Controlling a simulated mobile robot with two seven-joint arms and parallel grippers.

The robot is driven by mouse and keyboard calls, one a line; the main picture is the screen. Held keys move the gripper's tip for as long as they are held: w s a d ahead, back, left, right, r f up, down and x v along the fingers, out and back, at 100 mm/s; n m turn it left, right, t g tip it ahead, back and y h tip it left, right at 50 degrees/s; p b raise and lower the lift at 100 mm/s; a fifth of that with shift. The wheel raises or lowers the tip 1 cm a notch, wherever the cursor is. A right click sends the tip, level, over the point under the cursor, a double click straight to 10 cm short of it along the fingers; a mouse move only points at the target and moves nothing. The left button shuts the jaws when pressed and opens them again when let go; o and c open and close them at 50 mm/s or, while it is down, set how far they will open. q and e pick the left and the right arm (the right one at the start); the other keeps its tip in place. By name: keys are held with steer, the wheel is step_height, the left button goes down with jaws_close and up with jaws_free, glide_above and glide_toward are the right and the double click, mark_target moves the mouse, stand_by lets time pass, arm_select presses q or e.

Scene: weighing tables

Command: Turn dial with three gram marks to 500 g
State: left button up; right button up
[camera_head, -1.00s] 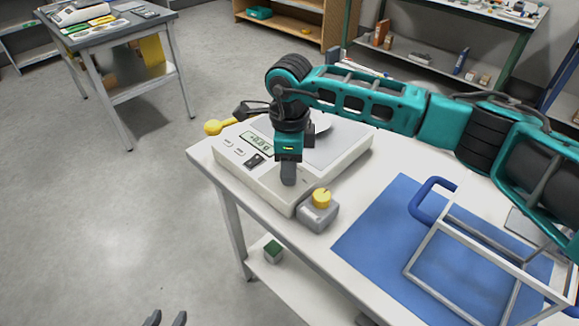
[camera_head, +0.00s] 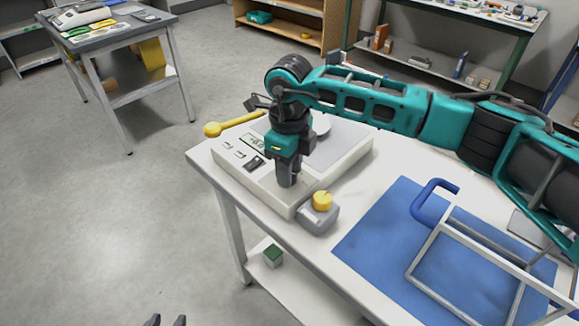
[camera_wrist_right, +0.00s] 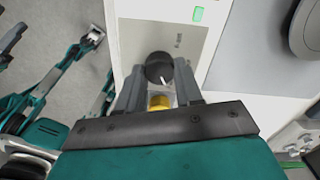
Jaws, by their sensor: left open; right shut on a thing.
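The black dial (camera_wrist_right: 159,68) on the white scale (camera_wrist_right: 180,42) shows between my right fingertips in the right wrist view, with a white pointer line towards its lower right. I cannot read the gram marks. My right gripper (camera_head: 288,182) points down at the scale's front panel and is shut on the dial, which it hides in the head view. It also shows in the right wrist view (camera_wrist_right: 160,78). My left gripper (camera_head: 166,321) is open and empty at the bottom edge of the head view, low and away from the table.
A grey box with a yellow knob (camera_head: 322,201) stands close beside the scale's front corner.

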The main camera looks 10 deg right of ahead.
steer(key=o, duration=1)
steer(key=shift+o, duration=0.2)
steer(key=shift+r, duration=0.1)
step_height(320, 180, up, 13)
